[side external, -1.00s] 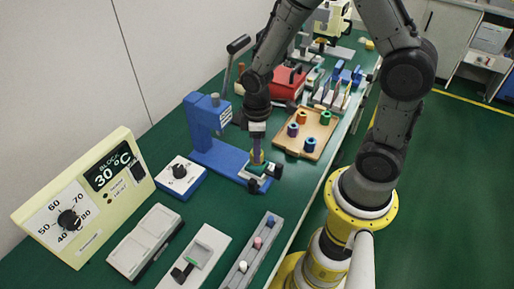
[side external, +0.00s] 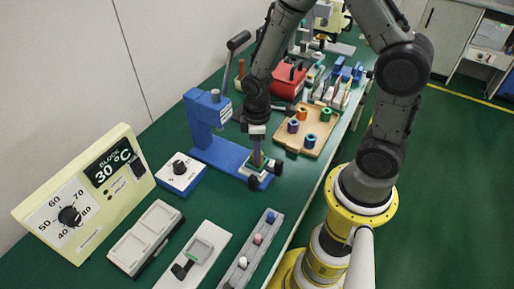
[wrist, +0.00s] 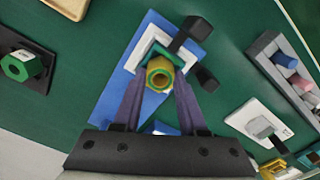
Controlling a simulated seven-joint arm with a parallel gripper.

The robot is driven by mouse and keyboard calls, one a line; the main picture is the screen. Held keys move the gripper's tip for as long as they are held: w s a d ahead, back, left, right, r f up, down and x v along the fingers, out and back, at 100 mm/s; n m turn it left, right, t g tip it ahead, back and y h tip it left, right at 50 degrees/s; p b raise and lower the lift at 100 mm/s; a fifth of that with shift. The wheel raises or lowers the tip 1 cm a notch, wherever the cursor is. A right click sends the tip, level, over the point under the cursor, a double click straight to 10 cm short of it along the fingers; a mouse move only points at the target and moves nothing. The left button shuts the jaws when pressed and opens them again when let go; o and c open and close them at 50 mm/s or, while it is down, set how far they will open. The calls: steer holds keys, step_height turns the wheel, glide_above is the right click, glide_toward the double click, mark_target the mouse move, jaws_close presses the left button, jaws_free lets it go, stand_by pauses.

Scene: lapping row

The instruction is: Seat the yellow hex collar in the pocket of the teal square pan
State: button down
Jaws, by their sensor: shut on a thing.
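The yellow hex collar (wrist: 160,75) is between the purple fingertips of my gripper (wrist: 158,82) in the wrist view, its round bore facing the camera. My gripper (side external: 256,152) is shut on it and points down in the side view, where the collar (side external: 256,160) is small and partly hidden by the fingers. The teal square pan (wrist: 151,56) is directly under the collar, on a pale square plate on the blue press base. The collar covers its pocket, so I cannot tell whether it is down inside or just above.
The blue press column (side external: 207,120) stands close to the left of my gripper. Black knobs (wrist: 187,33) flank the pan. A wooden tray (side external: 290,142) with several coloured collars lies to the right. A grey rack (side external: 240,262) with small pegs is in front.

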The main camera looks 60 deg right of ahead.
steer(key=shift+f, duration=0.3)
steer(key=shift+c, duration=1.9)
jaws_free()
step_height(320, 180, up, 14)
steer(key=s+a+r+m+t, duration=0.1)
steer(key=s+r+m+t, duration=0.4)
steer(key=s+r, duration=0.5)
steer(key=s+m, duration=0.1)
steer(key=s, duration=0.1)
steer(key=shift+s+r+t, duration=0.3)
